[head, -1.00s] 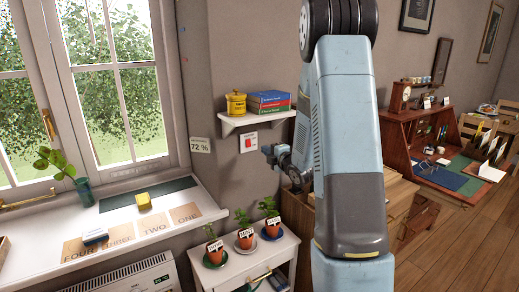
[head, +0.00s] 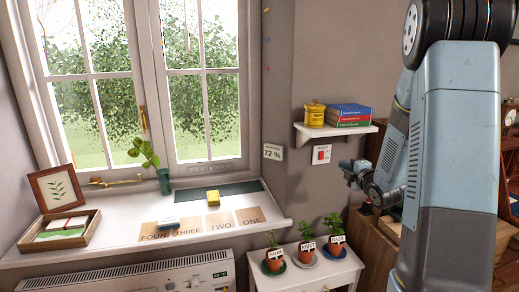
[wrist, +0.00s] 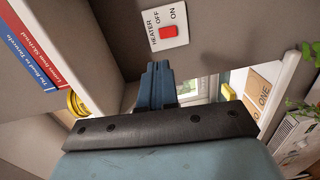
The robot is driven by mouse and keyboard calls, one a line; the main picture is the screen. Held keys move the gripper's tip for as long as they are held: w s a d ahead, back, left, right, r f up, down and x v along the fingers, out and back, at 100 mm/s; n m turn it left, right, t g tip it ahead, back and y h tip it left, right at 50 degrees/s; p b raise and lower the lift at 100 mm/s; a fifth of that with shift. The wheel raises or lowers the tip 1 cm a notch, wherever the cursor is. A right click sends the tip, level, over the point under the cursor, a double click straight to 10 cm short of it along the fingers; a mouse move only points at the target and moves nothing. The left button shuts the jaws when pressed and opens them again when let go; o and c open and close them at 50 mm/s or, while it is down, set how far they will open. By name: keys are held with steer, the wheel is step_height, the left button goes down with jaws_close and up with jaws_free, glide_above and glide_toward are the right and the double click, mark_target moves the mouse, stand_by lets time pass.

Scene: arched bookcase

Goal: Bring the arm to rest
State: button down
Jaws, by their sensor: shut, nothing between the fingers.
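My arm stands at the right of the head view, pale blue-grey, with its upper part upright. My gripper (head: 348,170) is at the end of the forearm, pointing left, just right of and below the heater switch (head: 321,155) in the picture. In the wrist view my gripper (wrist: 158,82) shows its blue fingers together with nothing between them. The red heater switch (wrist: 167,32), on a white plate marked HEATER, OFF and ON, lies beyond the fingertips. I see no contact with it.
A wall shelf (head: 338,130) holds a yellow pot (head: 314,113) and books (head: 349,115). Below are several potted plants on a white cabinet (head: 306,271). The windowsill (head: 100,237) at left carries a yellow block (head: 213,196), a plant and a tray. A wooden cabinet stands beside my arm.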

steer(key=s+a+r+m+g+h, duration=0.4)
steer(key=s+r+m+g, duration=0.1)
steer(key=s+r+m, duration=0.55)
steer(key=s+a+r+m+g, duration=0.1)
steer(key=s+a+m+g, duration=0.2)
steer(key=s, duration=1)
steer(key=s+a+r+m+g+y, duration=0.1)
steer(key=s+a+m+g, duration=0.2)
steer(key=s, duration=0.9)
steer(key=a+m, duration=0.3)
steer(key=shift+s+a, duration=0.2)
steer(key=shift+s, duration=0.15)
